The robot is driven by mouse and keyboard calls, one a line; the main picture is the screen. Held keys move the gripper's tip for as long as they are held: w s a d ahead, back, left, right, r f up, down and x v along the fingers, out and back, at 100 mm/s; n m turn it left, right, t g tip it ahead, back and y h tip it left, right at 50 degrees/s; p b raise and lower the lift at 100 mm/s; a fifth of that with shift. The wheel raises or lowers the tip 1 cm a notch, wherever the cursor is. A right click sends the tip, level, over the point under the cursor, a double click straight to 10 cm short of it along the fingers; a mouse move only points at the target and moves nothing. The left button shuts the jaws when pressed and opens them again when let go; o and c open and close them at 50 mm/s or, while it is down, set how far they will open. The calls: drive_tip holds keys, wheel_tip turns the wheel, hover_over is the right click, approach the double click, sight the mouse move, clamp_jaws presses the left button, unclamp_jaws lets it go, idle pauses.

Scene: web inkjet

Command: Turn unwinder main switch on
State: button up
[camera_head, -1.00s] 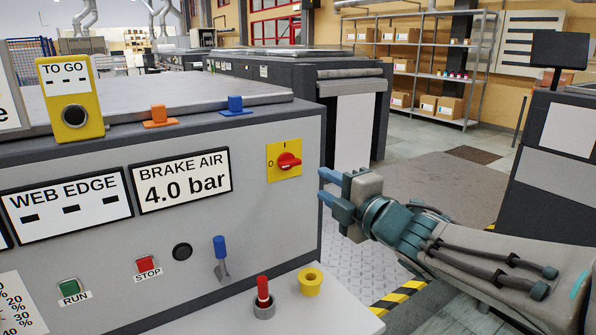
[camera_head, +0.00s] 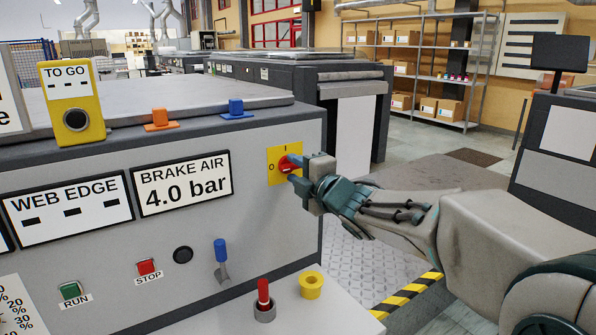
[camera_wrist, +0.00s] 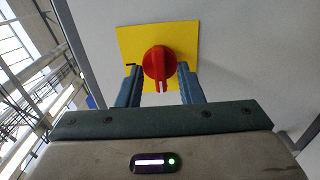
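The main switch is a red rotary knob (camera_head: 288,164) on a yellow plate (camera_head: 275,177) at the right of the grey machine panel. In the head view the plate shows "O" at the left and "I" at the top. My gripper (camera_head: 294,170) is at the knob, its blue fingers partly covering it. In the wrist view the knob (camera_wrist: 158,63) lies between the two finger tips (camera_wrist: 160,76), one on each side. The fingers are apart, with small gaps seeming to show beside the knob. The knob's pointer is partly hidden in the head view.
Below on the panel are a blue-topped lever (camera_head: 221,258), a black button (camera_head: 183,254), a red STOP button (camera_head: 146,267) and a green RUN button (camera_head: 70,290). A red-handled tool (camera_head: 263,296) and yellow ring (camera_head: 311,285) stand on the ledge.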

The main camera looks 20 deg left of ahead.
clamp_jaws()
drive_tip(key=shift+m, duration=0.5)
drive_tip(key=m+p, duration=0.1)
drive_tip(key=m, duration=0.2)
drive_tip(key=shift+m, duration=0.4)
drive_tip(key=m+p, duration=0.2)
drive_tip(key=m, duration=0.2)
drive_tip(key=shift+r+m, duration=0.1)
drive_tip(key=shift+m, duration=0.2)
drive_tip(key=m+p, duration=0.2)
drive_tip(key=m, duration=0.2)
drive_tip(key=m+p, duration=0.2)
drive_tip(key=m, duration=0.2)
drive_tip(key=shift+f+m, duration=0.2)
drive_tip(key=shift+m, duration=0.3)
